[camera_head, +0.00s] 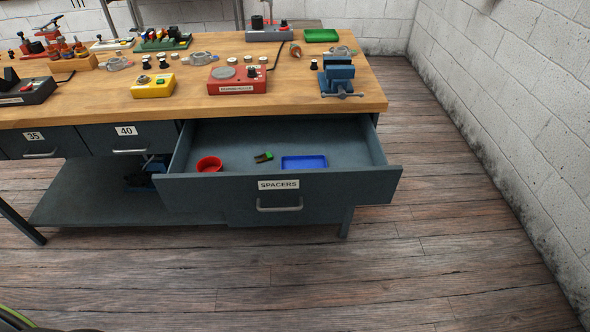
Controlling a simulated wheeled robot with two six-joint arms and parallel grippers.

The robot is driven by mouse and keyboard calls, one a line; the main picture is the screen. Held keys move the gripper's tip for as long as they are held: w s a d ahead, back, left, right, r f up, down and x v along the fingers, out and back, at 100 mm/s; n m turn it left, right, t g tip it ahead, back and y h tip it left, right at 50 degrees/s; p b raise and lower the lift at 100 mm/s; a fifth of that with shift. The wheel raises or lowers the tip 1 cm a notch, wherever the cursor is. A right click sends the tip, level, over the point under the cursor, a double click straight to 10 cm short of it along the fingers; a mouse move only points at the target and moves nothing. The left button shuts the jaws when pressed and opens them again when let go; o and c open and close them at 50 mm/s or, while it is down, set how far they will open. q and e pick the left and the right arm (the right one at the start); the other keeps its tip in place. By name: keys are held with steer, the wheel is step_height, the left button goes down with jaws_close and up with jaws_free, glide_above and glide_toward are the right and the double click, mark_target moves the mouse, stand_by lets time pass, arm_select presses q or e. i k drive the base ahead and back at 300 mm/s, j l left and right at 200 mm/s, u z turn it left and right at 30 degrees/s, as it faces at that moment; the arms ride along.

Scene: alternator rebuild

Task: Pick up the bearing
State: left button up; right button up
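I cannot single out the bearing with certainty. Several small round black-and-silver parts stand on the wooden bench top, such as one small round part (314,64) left of the blue vise and another small round part (146,63) behind the yellow block. Grey metal housings also lie there, one grey housing (200,58) near the middle and another (117,64) further left. The open drawer (330,188) labelled SPACERS holds a red round dish (209,164), a small green-and-dark item (264,157) and a blue tray (304,162). Neither of my grippers is in view.
The workbench (190,106) carries a red labelled fixture (238,80), a yellow block (153,86), a blue vise (338,75) and a green tray (321,36). The drawer juts out from the bench front. The wooden floor (300,275) before it is clear; a brick wall (510,100) stands right.

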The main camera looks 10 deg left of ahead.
mark_target(142, 79)
steer(key=u, duration=1.35)
steer(key=i+j+z, duration=0.2)
steer(key=i+j, duration=0.15)
